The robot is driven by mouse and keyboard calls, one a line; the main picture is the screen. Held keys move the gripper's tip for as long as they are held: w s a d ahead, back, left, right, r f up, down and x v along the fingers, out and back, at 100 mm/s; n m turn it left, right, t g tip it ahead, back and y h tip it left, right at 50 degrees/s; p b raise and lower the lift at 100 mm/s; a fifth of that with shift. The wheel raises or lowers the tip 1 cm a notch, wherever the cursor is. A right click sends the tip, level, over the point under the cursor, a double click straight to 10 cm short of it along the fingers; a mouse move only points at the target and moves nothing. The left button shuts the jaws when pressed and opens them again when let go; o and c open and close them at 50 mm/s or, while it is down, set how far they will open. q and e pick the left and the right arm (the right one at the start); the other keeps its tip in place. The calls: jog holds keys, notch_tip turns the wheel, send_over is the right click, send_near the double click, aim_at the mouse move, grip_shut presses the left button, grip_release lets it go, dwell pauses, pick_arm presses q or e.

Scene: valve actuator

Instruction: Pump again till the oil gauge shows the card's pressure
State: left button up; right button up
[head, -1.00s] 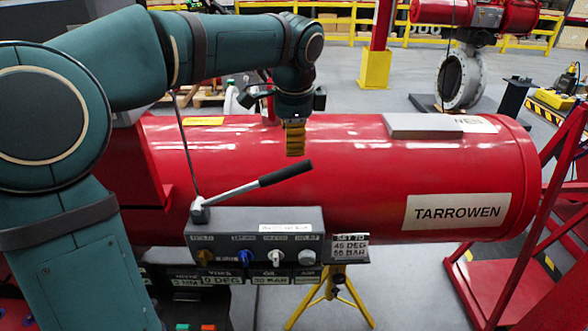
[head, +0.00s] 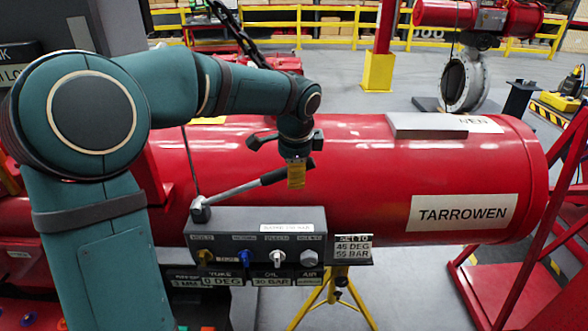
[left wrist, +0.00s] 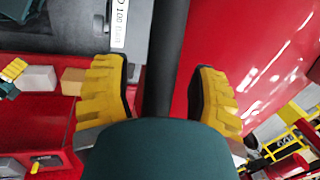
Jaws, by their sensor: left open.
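My left gripper (head: 296,178) has come down at the black grip end of the pump lever (head: 240,190). In the left wrist view, its yellow fingers (left wrist: 160,88) are apart, with the black grip (left wrist: 167,50) between them and gaps at both sides. The lever slants up to the right from its pivot on the grey pump box (head: 270,223). The oil display (head: 271,281) reads 30 BAR and the yoke display (head: 222,281) reads 0 DEG. The card (head: 352,247) appears to read 45 DEG, 55 BAR. My right gripper is out of view.
The large red cylinder (head: 400,160) labelled TARROWEN lies behind the pump box. Coloured knobs (head: 278,256) line the box front. A yellow stand (head: 335,290) is below. Red framework (head: 500,255) stands at the right.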

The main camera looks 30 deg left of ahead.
pick_arm(q)
grip_shut()
jog(key=f+y, duration=0.1)
jog(key=f, duration=0.2)
jog(key=d+f+g+y+b, duration=0.1)
jog(key=f, duration=0.3)
jog(key=w+d+f+g+y, duration=0.1)
jog(key=f, duration=0.2)
jog(key=shift+w+d+f+m+y, duration=0.1)
jog(key=shift+f+m+y, duration=0.2)
jog(key=shift+f+y, duration=0.1)
jog(key=shift+f+g+y+b, duration=0.3)
jog(key=shift+f+g, duration=0.1)
jog(key=shift+f, duration=0.15)
grip_release()
